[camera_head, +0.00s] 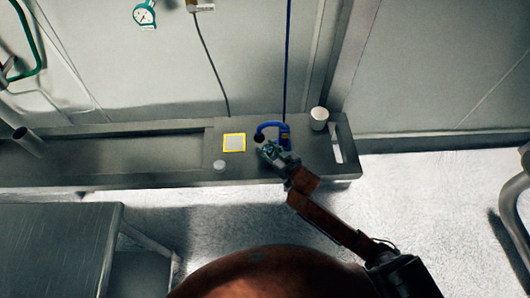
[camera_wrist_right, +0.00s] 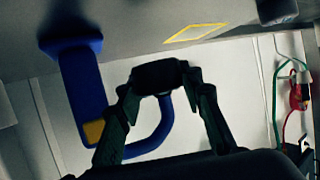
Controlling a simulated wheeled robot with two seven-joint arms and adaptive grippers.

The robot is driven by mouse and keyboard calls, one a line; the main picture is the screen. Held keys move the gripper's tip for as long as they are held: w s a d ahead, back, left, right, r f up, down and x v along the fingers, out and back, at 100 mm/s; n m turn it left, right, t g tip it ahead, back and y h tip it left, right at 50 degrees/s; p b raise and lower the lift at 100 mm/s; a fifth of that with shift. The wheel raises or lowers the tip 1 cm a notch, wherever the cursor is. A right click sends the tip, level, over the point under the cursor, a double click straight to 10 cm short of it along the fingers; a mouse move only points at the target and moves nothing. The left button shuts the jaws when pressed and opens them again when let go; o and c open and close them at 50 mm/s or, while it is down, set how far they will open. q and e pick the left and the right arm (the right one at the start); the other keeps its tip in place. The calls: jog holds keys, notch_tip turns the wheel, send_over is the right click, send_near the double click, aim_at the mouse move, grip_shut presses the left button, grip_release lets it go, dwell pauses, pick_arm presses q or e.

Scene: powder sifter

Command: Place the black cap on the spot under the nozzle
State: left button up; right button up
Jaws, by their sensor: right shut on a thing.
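My right gripper (camera_head: 266,151) is at the bench beside the blue curved nozzle (camera_head: 268,125). In the right wrist view, its two fingers (camera_wrist_right: 158,80) are closed on the sides of a dark rounded piece, the black cap (camera_wrist_right: 158,74). The blue nozzle tube (camera_wrist_right: 152,143) and its blue post (camera_wrist_right: 82,85) show behind the fingers, and the cap hides the tube's end. I cannot tell whether the cap touches the nozzle or the bench. The spot under the nozzle is not clearly visible. My left gripper is not in view.
A yellow-edged square (camera_head: 234,142) lies on the dark bench (camera_head: 300,168), left of the nozzle. A white cup (camera_head: 319,118) stands to the right. A metal table (camera_head: 58,240) is at lower left.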

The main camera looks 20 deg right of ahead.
aim_at(266, 152)
jog(key=shift+w+f, duration=0.7)
jog(key=shift+f, duration=0.1)
jog(key=f, duration=0.1)
jog(key=f+b, duration=0.2)
jog(key=f, duration=0.1)
jog(key=shift+w, duration=0.25)
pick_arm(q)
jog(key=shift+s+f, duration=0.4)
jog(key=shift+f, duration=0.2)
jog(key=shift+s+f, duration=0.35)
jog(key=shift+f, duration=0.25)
pick_arm(e)
jog(key=shift+r, duration=0.15)
jog(key=o, duration=1.1)
jog(key=shift+c, duration=0.2)
